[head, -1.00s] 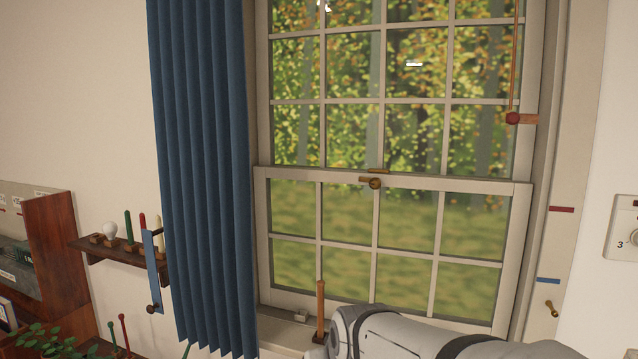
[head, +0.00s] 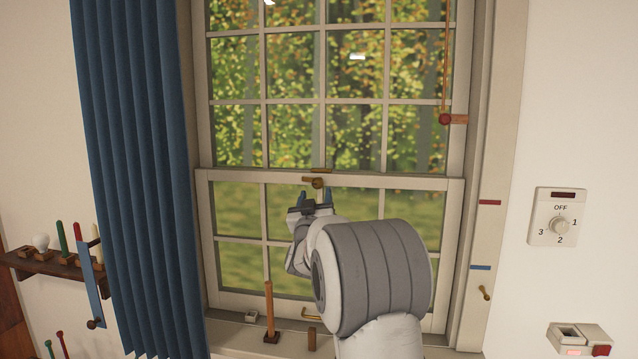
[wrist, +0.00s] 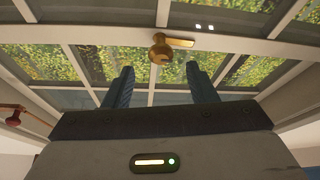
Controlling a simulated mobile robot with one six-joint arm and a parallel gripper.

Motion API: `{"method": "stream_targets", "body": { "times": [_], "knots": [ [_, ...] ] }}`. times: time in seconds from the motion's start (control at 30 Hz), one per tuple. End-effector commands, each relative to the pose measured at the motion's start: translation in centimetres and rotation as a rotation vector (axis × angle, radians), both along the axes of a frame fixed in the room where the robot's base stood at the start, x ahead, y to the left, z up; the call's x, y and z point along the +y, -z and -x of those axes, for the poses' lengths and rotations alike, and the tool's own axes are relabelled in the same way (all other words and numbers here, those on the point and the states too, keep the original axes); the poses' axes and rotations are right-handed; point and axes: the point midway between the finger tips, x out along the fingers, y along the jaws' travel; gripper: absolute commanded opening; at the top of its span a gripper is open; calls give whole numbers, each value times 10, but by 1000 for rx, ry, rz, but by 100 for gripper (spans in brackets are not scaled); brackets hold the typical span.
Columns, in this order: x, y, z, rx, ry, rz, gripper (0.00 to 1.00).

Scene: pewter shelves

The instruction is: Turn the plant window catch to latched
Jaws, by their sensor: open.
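The brass window catch (head: 316,183) sits on the meeting rail of the sash window, with a round knob and a short lever. In the head view the lever points left, below a small brass plate (head: 321,170) on the upper sash. In the wrist view the catch (wrist: 160,50) shows its lever pointing right. My gripper (head: 315,197) is open and empty just below the catch, fingers pointing up. In the wrist view its two blue fingertips (wrist: 160,70) stand either side of the knob's line, apart from it.
A blue curtain (head: 125,170) hangs at the left. A wooden stick (head: 269,310) stands upright on the sill. A red cord knob (head: 444,119) hangs at the right frame. A dial (head: 559,225) is on the right wall. A small shelf (head: 50,265) is at the left.

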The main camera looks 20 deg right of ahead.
Motion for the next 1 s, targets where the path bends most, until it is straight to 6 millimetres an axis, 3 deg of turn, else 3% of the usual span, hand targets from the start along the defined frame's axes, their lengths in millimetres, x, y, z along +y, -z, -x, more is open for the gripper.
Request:
{"method": "stream_targets", "body": {
  "times": [0.3, 0.7, 1.0],
  "knots": [
    [-23, -20, -39, 2, -1, -1, 52],
    [-28, -22, -47, 3, 0, -1, 52],
    [-28, -22, -46, 2, 1, -2, 28]
  ]
}}
